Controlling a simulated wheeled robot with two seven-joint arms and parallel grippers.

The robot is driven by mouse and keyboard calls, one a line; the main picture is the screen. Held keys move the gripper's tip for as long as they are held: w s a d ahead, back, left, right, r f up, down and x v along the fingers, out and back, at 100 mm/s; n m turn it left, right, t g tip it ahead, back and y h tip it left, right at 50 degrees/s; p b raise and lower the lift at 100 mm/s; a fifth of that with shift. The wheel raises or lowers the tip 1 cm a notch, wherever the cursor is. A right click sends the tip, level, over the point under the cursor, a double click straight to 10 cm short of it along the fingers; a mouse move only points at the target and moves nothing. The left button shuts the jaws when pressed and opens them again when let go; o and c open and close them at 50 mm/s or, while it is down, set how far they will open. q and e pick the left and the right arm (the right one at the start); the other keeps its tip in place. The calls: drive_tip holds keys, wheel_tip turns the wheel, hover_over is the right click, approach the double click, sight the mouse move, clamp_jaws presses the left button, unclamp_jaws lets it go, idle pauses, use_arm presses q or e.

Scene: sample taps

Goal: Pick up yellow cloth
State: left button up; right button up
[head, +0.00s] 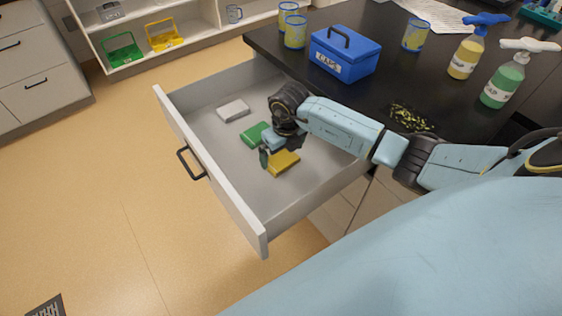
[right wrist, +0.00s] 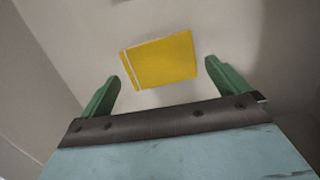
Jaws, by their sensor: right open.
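The yellow cloth (head: 284,163) lies folded flat on the floor of an open drawer (head: 228,203). In the right wrist view the yellow cloth (right wrist: 162,61) sits beyond and between my fingertips, apart from both. My right gripper (head: 267,157) reaches down into the drawer, just left of and above the cloth in the head view. In the right wrist view its green fingers (right wrist: 160,78) are spread wide with nothing between them. My left gripper is not in view.
A green cloth (head: 255,134) and a white cloth (head: 233,110) lie in the same drawer. Drawer walls surround the gripper. On the dark counter stand a blue caps box (head: 344,56), cups, spray bottles (head: 503,80) and scattered yellow bits (head: 410,116).

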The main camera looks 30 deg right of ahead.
sight(281, 161)
drive_tip(key=shift+w+f, duration=0.15)
drive_tip(key=shift+f, duration=0.55)
drive_tip(key=shift+w+f, duration=0.1)
drive_tip(key=shift+f, duration=0.6)
drive_tip(key=c, duration=0.7)
drive_tip(key=shift+r, duration=0.15)
